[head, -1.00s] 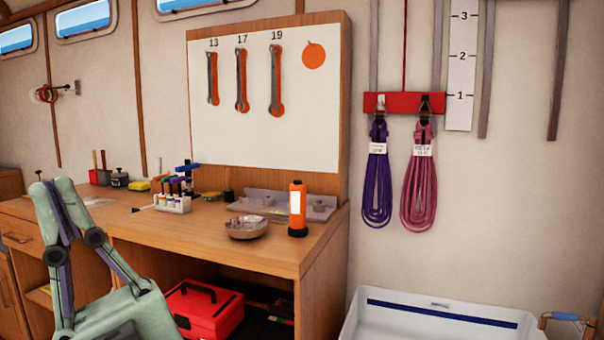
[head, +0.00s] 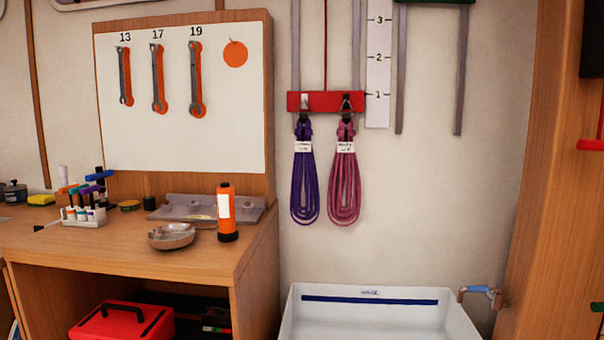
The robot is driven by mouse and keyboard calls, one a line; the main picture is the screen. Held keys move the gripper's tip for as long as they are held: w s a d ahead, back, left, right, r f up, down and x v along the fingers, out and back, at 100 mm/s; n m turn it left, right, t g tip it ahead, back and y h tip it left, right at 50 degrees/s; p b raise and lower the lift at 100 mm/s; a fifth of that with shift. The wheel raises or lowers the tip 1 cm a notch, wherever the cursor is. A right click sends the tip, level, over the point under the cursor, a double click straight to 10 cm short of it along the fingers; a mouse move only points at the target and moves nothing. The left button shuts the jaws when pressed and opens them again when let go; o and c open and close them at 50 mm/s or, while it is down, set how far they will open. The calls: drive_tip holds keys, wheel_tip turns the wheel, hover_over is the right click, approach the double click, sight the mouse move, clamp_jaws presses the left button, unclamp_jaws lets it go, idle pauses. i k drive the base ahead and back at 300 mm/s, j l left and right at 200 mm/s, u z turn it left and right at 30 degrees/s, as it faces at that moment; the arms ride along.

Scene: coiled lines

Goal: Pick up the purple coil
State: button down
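The purple coil (head: 304,188) hangs from the left hook of a red wall bar (head: 326,101). It is a long looped line with a white label near its top. A pink coil (head: 344,190) hangs close on its right from the other hook, also with a white label. The two coils hang side by side with a narrow gap. My gripper and arm are not in view now.
A wooden workbench (head: 190,262) stands left of the coils, with an orange flashlight (head: 227,212) and a metal bowl (head: 171,236) on it. A white bin (head: 378,324) is below the coils. A wooden partition (head: 545,190) stands at right.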

sight(303, 145)
drive_tip(key=i+l+z, duration=0.3)
drive_tip(key=i+z, duration=0.35)
drive_tip(key=i+j+z, duration=0.25)
drive_tip(key=i, duration=0.15)
drive_tip(key=i+j+z, duration=0.25)
drive_tip(key=i, duration=0.15)
drive_tip(key=j, duration=0.3)
drive_tip(key=i, duration=0.05)
